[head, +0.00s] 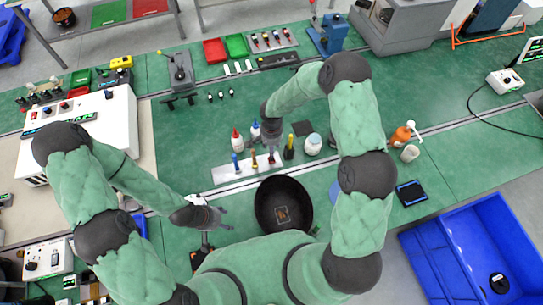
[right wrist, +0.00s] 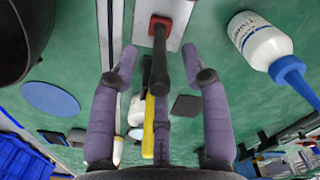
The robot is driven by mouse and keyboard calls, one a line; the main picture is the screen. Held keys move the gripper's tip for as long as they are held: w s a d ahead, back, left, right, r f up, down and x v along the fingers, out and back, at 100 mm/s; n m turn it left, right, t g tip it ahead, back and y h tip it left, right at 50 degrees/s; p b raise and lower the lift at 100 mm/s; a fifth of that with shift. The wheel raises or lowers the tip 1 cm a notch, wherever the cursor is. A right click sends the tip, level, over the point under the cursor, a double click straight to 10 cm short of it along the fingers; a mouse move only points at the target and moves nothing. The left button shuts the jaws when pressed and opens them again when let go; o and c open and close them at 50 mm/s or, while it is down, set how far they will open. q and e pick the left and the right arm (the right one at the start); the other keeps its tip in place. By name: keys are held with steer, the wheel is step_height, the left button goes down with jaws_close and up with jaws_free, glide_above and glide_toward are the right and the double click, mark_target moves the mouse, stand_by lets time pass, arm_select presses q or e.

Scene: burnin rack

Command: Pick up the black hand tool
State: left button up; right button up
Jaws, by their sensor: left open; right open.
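A tool with a black handle (right wrist: 161,65) stands in a red square holder on a white strip in the right wrist view, its handle end pointing toward my right gripper. My right gripper (right wrist: 163,80) is open, with its fingers on both sides of the handle; I cannot tell whether any finger touches it. In the head view my right gripper (head: 270,138) is above the white strip (head: 226,174), and it largely hides the black tool. My left gripper (head: 224,218) is open and empty, left of the black bowl (head: 265,212).
A yellow tool (right wrist: 148,128) stands close to the gripper. A white bottle with a blue cap (right wrist: 265,45) is beside the strip. Blue and orange tools stand on the strip. A white jar (head: 313,145) is to the right. A blue bin (head: 440,235) stands at lower right.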

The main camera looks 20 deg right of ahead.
steer(key=shift+f, duration=0.25)
jaws_close()
steer(key=shift+r, duration=0.1)
